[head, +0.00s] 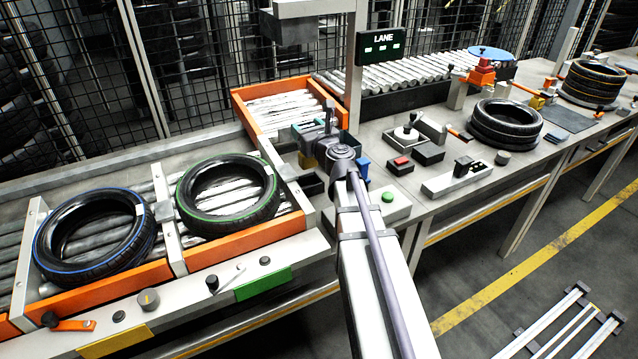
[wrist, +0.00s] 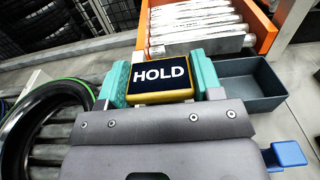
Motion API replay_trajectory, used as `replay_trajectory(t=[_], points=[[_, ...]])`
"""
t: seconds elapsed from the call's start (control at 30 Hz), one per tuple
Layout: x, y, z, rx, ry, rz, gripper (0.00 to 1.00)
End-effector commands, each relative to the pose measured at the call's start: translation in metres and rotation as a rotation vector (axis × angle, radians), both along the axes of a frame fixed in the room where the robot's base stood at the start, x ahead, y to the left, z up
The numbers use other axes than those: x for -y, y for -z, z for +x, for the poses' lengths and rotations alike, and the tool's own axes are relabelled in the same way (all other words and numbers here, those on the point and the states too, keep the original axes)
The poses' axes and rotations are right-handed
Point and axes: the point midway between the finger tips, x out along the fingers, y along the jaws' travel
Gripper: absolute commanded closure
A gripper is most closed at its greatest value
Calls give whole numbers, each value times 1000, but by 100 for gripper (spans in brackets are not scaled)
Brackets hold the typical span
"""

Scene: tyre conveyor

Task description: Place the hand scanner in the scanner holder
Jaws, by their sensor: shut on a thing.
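My gripper (wrist: 161,88) shows in the wrist view as a grey body with a teal finger on each side. The fingers are shut on a yellow-framed device with a dark screen reading HOLD (wrist: 160,75), which appears to be the hand scanner. In the head view my gripper (head: 311,146) is over the bench beside the orange-edged roller section, and the yellow of the held device (head: 308,161) shows below it. A dark, empty open tray (wrist: 250,86) lies just right of the device in the wrist view. I cannot tell which thing is the scanner holder.
A green-rimmed tyre (head: 228,196) and a blue-rimmed tyre (head: 95,236) lie on the rollers at left. A green button box (head: 390,204), a red button box (head: 401,165) and a black tyre (head: 505,124) occupy the bench at right. A LANE sign (head: 380,46) stands behind.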

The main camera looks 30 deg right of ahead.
Motion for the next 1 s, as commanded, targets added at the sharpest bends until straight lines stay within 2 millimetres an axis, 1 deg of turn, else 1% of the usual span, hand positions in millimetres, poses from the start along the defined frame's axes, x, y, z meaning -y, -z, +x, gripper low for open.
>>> replay_trajectory(t=[0.03, 0.13, 0.2, 0.33, 0.37, 0.53, 0.6, 0.7, 0.8, 0.93, 0.97, 1.0], points=[[0, 22, 0, 0, 0, 0, 85], [0, 49, 0, 0, 0, 0, 85], [0, 58, 0, 0, 1, 0, 85], [0, 55, 0, 0, 1, 0, 85], [0, 58, 0, 0, 1, 0, 85], [0, 92, 0, 0, 1, 0, 85], [0, 95, 0, 0, 1, 0, 85], [0, 90, 0, 0, 1, 0, 85], [0, 90, 0, 0, 1, 0, 85], [0, 95, 0, 0, 1, 0, 85], [0, 94, 0, 0, 1, 0, 39], [0, 93, 0, 0, 1, 0, 35]])
